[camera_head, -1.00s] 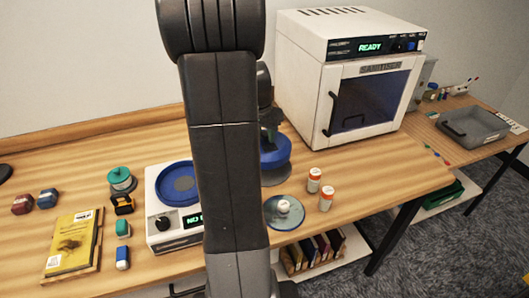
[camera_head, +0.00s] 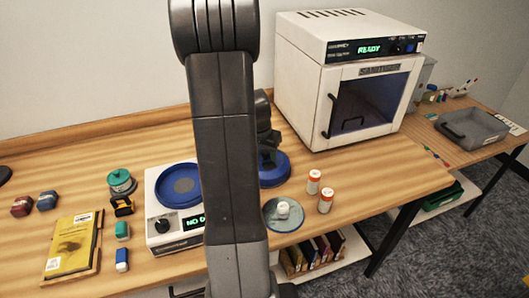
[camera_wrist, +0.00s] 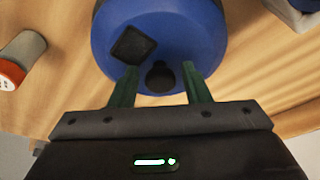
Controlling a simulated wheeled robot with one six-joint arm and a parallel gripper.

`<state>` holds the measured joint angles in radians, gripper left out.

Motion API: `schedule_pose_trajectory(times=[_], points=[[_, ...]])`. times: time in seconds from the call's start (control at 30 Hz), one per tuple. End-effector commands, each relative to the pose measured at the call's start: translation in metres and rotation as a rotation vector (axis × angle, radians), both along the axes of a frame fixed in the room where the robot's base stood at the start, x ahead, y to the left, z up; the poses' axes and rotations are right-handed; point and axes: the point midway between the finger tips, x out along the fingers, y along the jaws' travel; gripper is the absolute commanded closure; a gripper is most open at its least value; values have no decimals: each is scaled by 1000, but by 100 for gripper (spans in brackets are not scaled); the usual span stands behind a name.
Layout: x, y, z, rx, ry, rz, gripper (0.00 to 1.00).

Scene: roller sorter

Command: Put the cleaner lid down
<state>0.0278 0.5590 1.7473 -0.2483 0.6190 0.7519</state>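The cleaner lid, a round blue disc with a black knob, lies on the wooden table (camera_head: 278,176), partly hidden behind my arm. In the wrist view the blue lid (camera_wrist: 195,45) shows its knob and a dark diamond-shaped mark. My gripper (camera_wrist: 158,74) is open around the knob, with a small gap on each side. In the head view my gripper (camera_head: 268,150) is over the lid, mostly dark and partly hidden. The white cleaner (camera_head: 158,240) with a round blue basin stands left of my arm. Its display begins with "NO".
A white sanitiser box (camera_head: 300,85) stands behind, showing "READY". A yellow book (camera_head: 72,245) lies at left.

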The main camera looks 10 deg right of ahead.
Motion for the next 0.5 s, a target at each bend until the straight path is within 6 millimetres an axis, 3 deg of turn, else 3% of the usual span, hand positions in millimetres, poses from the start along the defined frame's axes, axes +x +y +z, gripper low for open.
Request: schedule_pose_trajectory(times=[0.33,0.5], points=[[0,0,2,0,0,0,50],[-2,2,14,-1,-3,0,50]])
